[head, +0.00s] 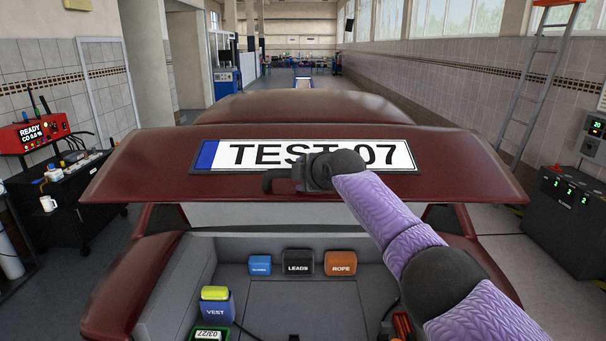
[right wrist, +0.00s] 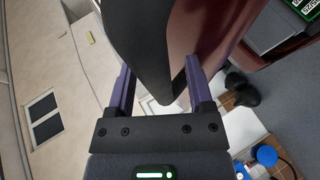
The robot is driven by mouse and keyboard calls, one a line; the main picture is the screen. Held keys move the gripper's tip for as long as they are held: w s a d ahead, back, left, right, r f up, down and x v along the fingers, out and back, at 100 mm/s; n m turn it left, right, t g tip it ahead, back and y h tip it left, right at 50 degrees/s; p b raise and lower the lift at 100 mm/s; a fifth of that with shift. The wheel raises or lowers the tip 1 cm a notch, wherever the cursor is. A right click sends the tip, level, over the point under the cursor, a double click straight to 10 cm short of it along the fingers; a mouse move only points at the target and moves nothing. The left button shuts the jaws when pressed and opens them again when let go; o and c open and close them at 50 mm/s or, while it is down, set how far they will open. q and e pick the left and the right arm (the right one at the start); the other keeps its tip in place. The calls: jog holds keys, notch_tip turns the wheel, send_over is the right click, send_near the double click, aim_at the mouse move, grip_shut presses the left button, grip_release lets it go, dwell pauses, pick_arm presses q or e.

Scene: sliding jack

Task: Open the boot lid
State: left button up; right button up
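The dark red boot lid (head: 150,165) is raised across the middle of the head view, with the TEST 07 number plate (head: 235,156) on it. The boot below lies exposed. My right arm reaches in from the lower right, and its gripper (head: 288,181) is at the lid's lower edge, just under the plate. In the right wrist view, my right gripper's fingers (right wrist: 158,75) are wide apart, with the lid's dark edge (right wrist: 150,50) between them. Whether both fingers touch the lid cannot be told. My left gripper is not in view.
The boot holds a blue box (head: 260,266), a black LEADS box (head: 298,263), an orange ROPE box (head: 341,264) and a VEST holder (head: 217,309). A trolley (head: 70,195) stands left; a dark cabinet (head: 565,215) and ladder (head: 535,85) stand right.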

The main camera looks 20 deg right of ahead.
jog(key=shift+s+r, duration=0.1)
jog(key=shift+s+d+r+b, duration=0.1)
jog(key=shift+s+r+b, duration=0.05)
jog(key=shift+s+b, duration=0.35)
jog(key=b+v, duration=0.3)
jog(key=v, duration=0.5)
jog(key=shift+s, duration=0.25)
